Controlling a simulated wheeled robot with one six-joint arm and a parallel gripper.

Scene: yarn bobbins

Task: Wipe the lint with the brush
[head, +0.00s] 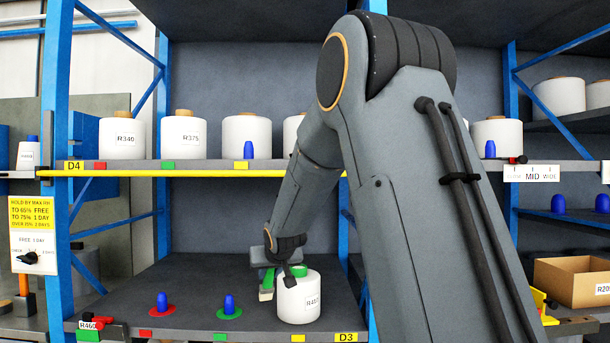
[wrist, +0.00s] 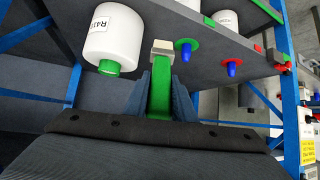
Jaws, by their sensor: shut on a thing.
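My gripper (wrist: 160,88) is shut on a green brush (wrist: 159,98) with a pale beige head (wrist: 162,47) pointing away from my wrist. In the head view my gripper (head: 275,262) is over the lower shelf, and part of the green brush (head: 267,281) hangs below it, just left of a white bobbin (head: 298,304) with a green core. The same bobbin (wrist: 115,40) is left of the brush in the wrist view, apart from it. I cannot make out any lint; my gripper and the bobbin hide part of the shelf.
Blue pegs stand on a red disc (head: 162,309) and a green disc (head: 229,312) on the lower shelf (head: 200,275), left of the bobbin. White bobbins (head: 184,137) line the upper shelf. Blue posts (head: 57,170) frame the rack. An open cardboard box (head: 570,283) is at right.

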